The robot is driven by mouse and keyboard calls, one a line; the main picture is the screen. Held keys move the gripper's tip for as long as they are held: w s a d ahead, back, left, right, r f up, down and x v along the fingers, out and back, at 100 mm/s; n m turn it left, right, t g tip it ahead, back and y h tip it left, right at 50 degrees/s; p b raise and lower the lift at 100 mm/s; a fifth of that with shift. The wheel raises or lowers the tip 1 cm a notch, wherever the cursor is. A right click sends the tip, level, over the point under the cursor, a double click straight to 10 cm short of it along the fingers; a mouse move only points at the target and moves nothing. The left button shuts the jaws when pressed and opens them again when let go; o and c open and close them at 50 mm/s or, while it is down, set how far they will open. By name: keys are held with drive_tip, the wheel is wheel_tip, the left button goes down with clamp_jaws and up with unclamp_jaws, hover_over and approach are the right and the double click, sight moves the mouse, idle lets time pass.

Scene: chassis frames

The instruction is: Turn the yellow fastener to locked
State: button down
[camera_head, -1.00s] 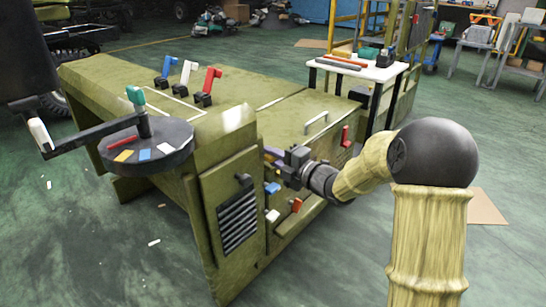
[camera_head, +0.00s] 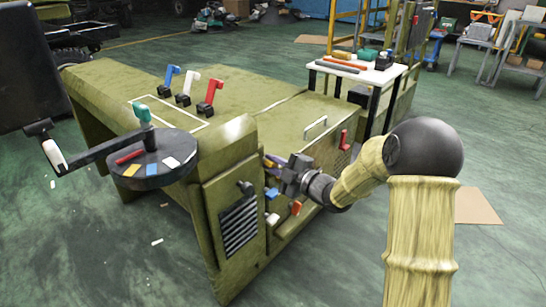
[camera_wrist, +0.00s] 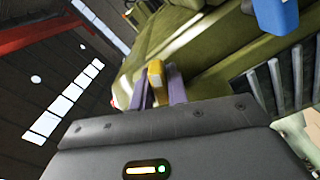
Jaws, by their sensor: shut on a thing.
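The yellow fastener (camera_wrist: 156,80) shows in the wrist view as a small block between the two purple fingers of my gripper (camera_wrist: 160,88). The fingers are shut on it. In the head view my gripper (camera_head: 271,162) is at the side of the olive chassis (camera_head: 240,140), above a row of coloured fasteners. The yellow fastener is mostly hidden there by the fingers and gripper body. I cannot read any locked mark or its exact turn angle.
A blue fastener (camera_head: 272,193), a white one (camera_head: 272,219) and a red one (camera_head: 296,208) sit close below my gripper. A red handle (camera_head: 344,140) is to its right. A vent grille (camera_head: 239,227) is at lower left. A round dark disc (camera_head: 150,170) stands further left.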

drive_tip(key=m+p, duration=0.7)
drive_tip(key=shift+d+r, duration=0.1)
drive_tip(key=shift+r, duration=0.05)
drive_tip(key=m+p, duration=0.3)
drive_tip(key=shift+m+p, duration=0.3)
drive_tip(key=shift+m, duration=0.1)
drive_tip(key=shift+f+m+p, duration=0.25)
drive_tip(key=shift+m+p, duration=0.5)
drive_tip(key=shift+m, duration=0.15)
drive_tip(key=c, duration=1.4)
unclamp_jaws()
drive_tip(key=p+v, duration=0.3)
drive_tip(key=v, duration=1.4)
drive_tip(key=shift+s, duration=0.2)
